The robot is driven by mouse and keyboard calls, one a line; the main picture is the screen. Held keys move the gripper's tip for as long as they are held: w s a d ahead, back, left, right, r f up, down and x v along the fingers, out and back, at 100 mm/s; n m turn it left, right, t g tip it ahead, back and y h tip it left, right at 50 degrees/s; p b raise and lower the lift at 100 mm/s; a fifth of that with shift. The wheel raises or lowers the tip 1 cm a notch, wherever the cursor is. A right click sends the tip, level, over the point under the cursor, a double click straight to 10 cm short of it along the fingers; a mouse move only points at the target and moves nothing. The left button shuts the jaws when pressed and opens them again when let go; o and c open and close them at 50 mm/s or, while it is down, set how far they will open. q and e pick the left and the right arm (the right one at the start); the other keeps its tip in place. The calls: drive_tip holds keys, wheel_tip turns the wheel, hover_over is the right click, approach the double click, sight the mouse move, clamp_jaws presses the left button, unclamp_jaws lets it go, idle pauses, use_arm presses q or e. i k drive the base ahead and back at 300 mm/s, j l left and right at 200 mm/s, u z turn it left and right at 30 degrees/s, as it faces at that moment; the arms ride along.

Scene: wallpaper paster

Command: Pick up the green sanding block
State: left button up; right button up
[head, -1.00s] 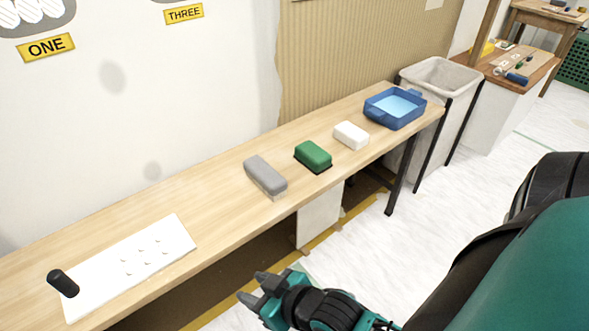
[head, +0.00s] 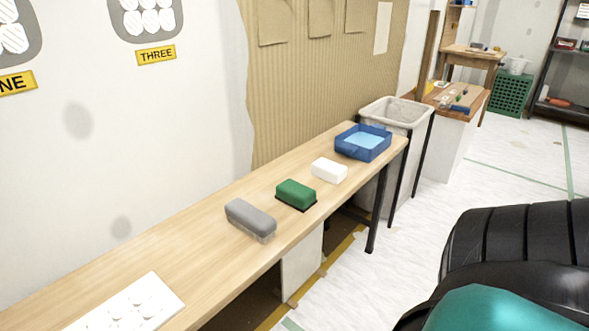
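The green sanding block (head: 296,194) lies on the long wooden table (head: 208,232), with a dark underside showing along its lower edge. It sits between a grey block (head: 250,219) on its left and a white block (head: 329,170) on its right, apart from both. No gripper touches it. Neither gripper is in view now. Only part of my own arm shows at the lower right.
A blue tray (head: 363,143) with light blue inside stands at the table's far end. A white bin (head: 398,111) stands beyond it. A white sheet (head: 127,305) lies at the near end. The wall runs along the table's back; open floor is to the right.

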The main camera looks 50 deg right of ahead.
sight(301, 198)
drive_tip(key=k+l+z, duration=0.1)
drive_tip(key=z, duration=1.4)
drive_tip(key=i+l, duration=0.45)
drive_tip(key=l, duration=0.25)
drive_tip(key=i+l, duration=0.25)
drive_tip(key=i+l+u, duration=0.15)
drive_tip(key=l+u, duration=0.2)
drive_tip(key=i+l+u, duration=0.1)
drive_tip(key=l+u, duration=0.25)
